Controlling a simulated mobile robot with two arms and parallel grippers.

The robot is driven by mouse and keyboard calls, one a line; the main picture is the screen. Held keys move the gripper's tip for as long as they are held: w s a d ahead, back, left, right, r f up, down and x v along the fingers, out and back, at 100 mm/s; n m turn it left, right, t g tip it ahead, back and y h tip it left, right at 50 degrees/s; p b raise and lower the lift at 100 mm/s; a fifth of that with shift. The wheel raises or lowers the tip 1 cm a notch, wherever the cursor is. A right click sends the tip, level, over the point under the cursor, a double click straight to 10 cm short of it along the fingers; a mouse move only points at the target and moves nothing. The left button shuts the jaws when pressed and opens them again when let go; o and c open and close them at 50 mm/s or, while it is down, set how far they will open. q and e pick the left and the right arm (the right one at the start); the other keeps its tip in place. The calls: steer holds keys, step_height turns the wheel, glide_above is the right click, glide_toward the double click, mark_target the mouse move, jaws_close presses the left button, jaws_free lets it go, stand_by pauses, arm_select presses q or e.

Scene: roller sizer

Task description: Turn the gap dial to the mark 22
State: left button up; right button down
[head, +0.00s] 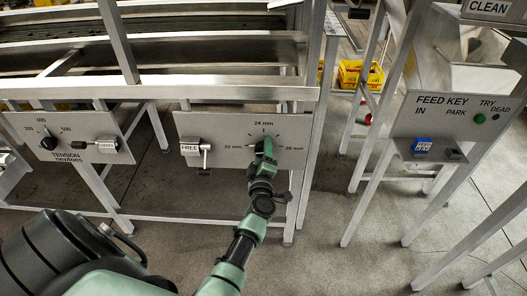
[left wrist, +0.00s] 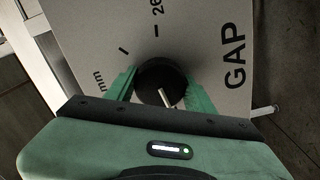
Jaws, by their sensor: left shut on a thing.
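The gap dial is a black round knob (left wrist: 154,76) on a grey plate (head: 222,130) with marks 22, 24 and 26 mm. In the head view my left gripper (head: 265,151) largely covers the knob. In the left wrist view its green fingers (left wrist: 161,90) are shut on the knob's two sides. A pale pointer line on the knob runs toward the bottom of the wrist view, the side away from the 26 mark. The 22 mark is hidden there by the gripper, so exact alignment cannot be told. My right gripper is not in view.
Left of the dial on the same plate is a lever with a FREE tag (head: 190,149). A tension panel (head: 75,133) stands further left. A feed key panel (head: 450,118) with a blue tag is at the right. Metal frame legs stand around; yellow crates (head: 360,75) lie behind.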

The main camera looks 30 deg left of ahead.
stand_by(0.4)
arm_select(q)
steer(key=o, duration=1.4)
steer(key=shift+c, duration=0.2)
steer(key=shift+s, duration=0.1)
steer(key=p+v, duration=0.2)
steer(key=v, duration=0.5)
steer(key=shift+s+d, duration=0.25)
steer(key=shift+s, duration=0.1)
steer(key=shift+f, duration=0.1)
